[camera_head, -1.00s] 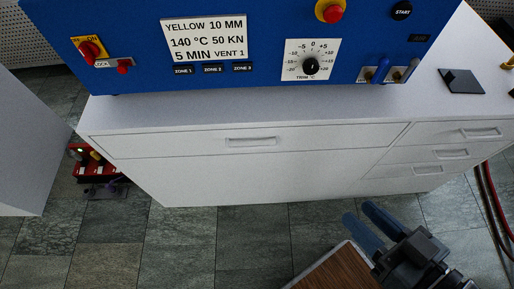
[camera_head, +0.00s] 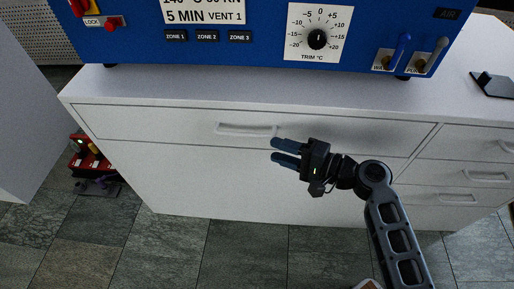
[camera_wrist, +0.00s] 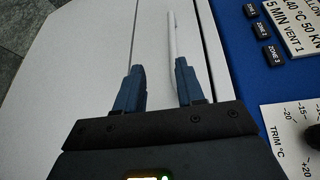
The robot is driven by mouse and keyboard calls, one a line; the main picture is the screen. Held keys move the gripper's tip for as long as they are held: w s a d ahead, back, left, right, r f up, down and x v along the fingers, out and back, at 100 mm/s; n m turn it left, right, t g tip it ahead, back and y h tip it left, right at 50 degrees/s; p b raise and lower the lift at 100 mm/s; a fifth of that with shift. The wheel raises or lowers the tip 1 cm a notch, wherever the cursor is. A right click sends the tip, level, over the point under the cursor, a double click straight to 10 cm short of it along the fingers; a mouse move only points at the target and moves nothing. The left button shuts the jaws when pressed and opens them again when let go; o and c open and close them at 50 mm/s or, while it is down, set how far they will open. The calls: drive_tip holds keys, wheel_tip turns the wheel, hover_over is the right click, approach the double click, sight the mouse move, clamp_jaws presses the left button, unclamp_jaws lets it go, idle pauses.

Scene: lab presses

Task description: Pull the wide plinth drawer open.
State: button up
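The wide plinth drawer (camera_head: 165,124) is the broad white front at the upper left of the plinth, and it looks closed. Its pale recessed-looking bar handle (camera_head: 247,130) is near the middle of that front. My gripper (camera_head: 273,151) is open and empty, its two blue fingers pointing left, just right of and slightly below the handle in the head view. In the wrist view the handle (camera_wrist: 171,32) lies ahead of the right finger, not centred between the fingers. Whether a finger touches it I cannot tell.
A blue press (camera_head: 240,55) with knobs and levers stands on the plinth top (camera_head: 270,96). Smaller drawers (camera_head: 460,172) with handles are at the right. A red item (camera_head: 88,155) sits on the floor by a grey block (camera_head: 30,120) at left. Tiled floor is clear in front.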

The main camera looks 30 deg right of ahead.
sight(254, 135)
drive_tip(key=shift+y, duration=0.5)
drive_tip(key=shift+w+a+r, duration=0.1)
drive_tip(key=shift+w+a, duration=0.45)
drive_tip(key=shift+w, duration=0.75)
drive_tip(key=shift+w+a+r, duration=0.1)
drive_tip(key=shift+w+a, duration=0.45)
drive_tip(key=shift+w, duration=0.75)
drive_tip(key=shift+w+a+r, duration=0.1)
drive_tip(key=shift+w+a, duration=0.45)
drive_tip(key=shift+w, duration=0.75)
drive_tip(key=shift+c, duration=0.3)
clamp_jaws()
drive_tip(key=shift+f, duration=0.1)
